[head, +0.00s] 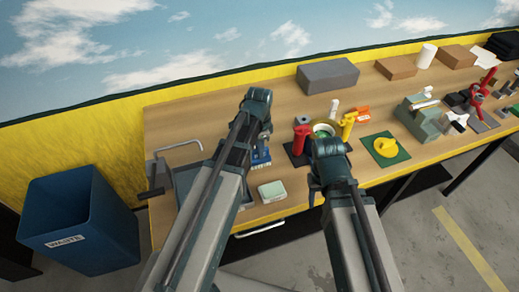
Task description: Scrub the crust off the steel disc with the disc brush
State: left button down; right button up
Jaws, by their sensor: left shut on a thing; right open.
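My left gripper (260,140) is above the left half of the bench, pointing down, its fingers mostly hidden by my wrist. It is shut on the disc brush (261,158), a small blue block with pale bristle-like ends low over the bench top. My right gripper (327,148) is open, at the bench front beside the dark mat (294,157); its fingertips are largely hidden by my wrist. A round piece with a pale green-yellow rim (322,128) lies behind my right gripper, partly covered. I cannot tell whether it is the steel disc, and I make out no crust.
A red post (301,138) and a yellow-handled piece (348,124) flank the round piece. A pale green block (271,191) lies near the front edge. A blue waste bin (80,220) stands left.

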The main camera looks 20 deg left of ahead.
pick_arm(q)
jog(key=shift+f, duration=0.25)
dwell(0.3)
jog(key=c, duration=0.7)
grip_release()
notch_tip(320, 180, up, 14)
jog(key=p, duration=1.3)
jog(key=shift+f, duration=0.1)
jog(key=s+d+f+n+b, duration=0.2)
jog(key=s+d, duration=0.1)
jog(key=s, duration=0.1)
jog(key=s+d+f+n+b, duration=0.3)
jog(key=s+d, duration=0.1)
jog(key=s, duration=0.1)
jog(key=s+d+f+n+y+b, duration=0.1)
jog(key=s+d+f+n+b, duration=0.1)
jog(key=s, duration=0.3)
jog(key=shift+s+d+f+b, duration=0.15)
jog(key=shift+d+f+b, duration=0.35)
jog(key=shift+d, duration=0.25)
